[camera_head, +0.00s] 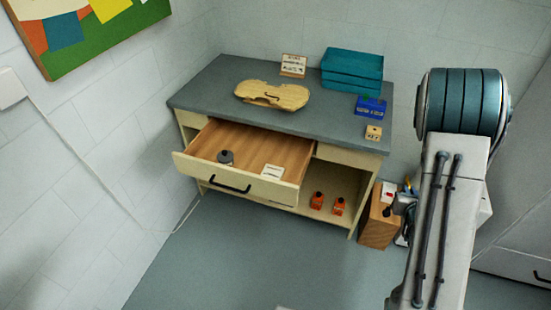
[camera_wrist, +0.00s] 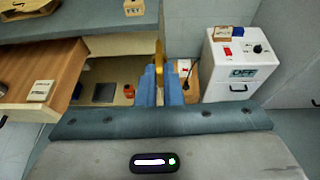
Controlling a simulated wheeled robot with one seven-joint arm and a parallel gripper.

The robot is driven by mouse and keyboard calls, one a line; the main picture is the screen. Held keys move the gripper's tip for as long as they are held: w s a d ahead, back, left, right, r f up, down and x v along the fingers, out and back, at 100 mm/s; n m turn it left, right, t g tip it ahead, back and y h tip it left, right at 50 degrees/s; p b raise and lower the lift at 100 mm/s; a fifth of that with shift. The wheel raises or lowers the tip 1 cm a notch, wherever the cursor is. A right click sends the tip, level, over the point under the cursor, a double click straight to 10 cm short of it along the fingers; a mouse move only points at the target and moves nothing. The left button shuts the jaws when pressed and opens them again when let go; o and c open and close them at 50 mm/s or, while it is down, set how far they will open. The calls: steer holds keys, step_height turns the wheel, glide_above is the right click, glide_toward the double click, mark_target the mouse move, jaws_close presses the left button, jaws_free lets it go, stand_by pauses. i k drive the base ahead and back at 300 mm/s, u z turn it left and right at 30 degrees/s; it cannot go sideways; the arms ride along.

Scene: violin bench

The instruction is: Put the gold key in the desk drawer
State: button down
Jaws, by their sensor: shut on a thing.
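In the wrist view, a gold key (camera_wrist: 160,52) stands upright between the blue fingertips of my gripper (camera_wrist: 158,72). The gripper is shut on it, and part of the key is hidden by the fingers. The desk drawer (camera_head: 255,148) is pulled open at the left of the desk in the head view. It also shows at the left edge of the wrist view (camera_wrist: 62,72), left of my gripper. The key cannot be made out in the head view.
The grey desk top (camera_head: 220,88) holds a violin body (camera_head: 270,95), teal boxes (camera_head: 352,68) and a blue box (camera_head: 370,105). Orange bottles (camera_head: 317,200) stand on the shelf below. A wooden box (camera_head: 378,226) stands right of the desk. A white cabinet (camera_wrist: 238,60) is right of my gripper.

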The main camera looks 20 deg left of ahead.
mark_target(247, 170)
steer(key=u, duration=1.05)
steer(key=i, duration=0.1)
steer(key=u, duration=0.1)
